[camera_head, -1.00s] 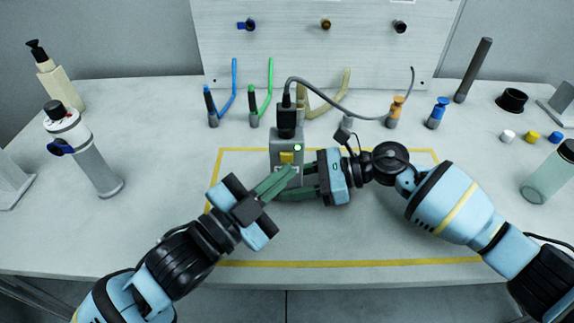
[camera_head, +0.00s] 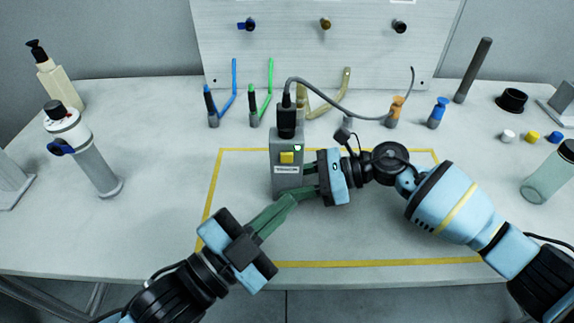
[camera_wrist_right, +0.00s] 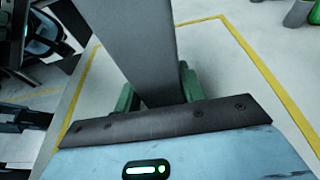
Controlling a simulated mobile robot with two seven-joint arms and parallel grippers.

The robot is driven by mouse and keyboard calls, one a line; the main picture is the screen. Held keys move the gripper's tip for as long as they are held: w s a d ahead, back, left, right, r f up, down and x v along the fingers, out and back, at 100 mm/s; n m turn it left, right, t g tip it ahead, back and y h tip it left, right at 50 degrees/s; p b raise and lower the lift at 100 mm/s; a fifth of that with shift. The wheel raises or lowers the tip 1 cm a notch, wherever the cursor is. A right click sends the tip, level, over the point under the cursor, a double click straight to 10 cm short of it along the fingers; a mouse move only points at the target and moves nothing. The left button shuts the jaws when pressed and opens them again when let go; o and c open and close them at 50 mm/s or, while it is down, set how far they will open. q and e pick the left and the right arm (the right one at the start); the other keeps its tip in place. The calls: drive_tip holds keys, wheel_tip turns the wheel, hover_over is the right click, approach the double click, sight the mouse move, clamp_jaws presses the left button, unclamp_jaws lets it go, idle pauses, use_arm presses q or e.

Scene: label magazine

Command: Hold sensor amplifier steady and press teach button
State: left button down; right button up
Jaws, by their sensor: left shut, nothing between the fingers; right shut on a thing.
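The sensor amplifier (camera_head: 285,157) is a grey upright box inside the yellow-taped rectangle in the head view. It has a yellow teach button (camera_head: 287,157), a lit green light (camera_head: 298,148) and a white label low on its front. A black plug with a grey cable sits on its top. My right gripper (camera_head: 312,182) is shut on the amplifier's lower part from the right. In the right wrist view the grey amplifier body (camera_wrist_right: 130,40) stands between its green fingers. My left gripper (camera_head: 292,197) is shut and empty, its tips low in front of the amplifier, below the button.
Coloured connectors with blue, green and tan leads stand behind the amplifier, before an upright panel (camera_head: 320,55). The grey cable (camera_head: 345,108) arcs to the right. A white-grey cylinder (camera_head: 90,160) stands at left and a translucent bottle (camera_head: 550,172) at right.

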drive_tip(key=o, duration=0.8)
drive_tip(key=shift+o, duration=0.2)
drive_tip(key=shift+d, duration=0.1)
drive_tip(key=v, duration=1.1)
drive_tip(key=shift+d+r, duration=0.15)
drive_tip(key=shift+d, duration=0.2)
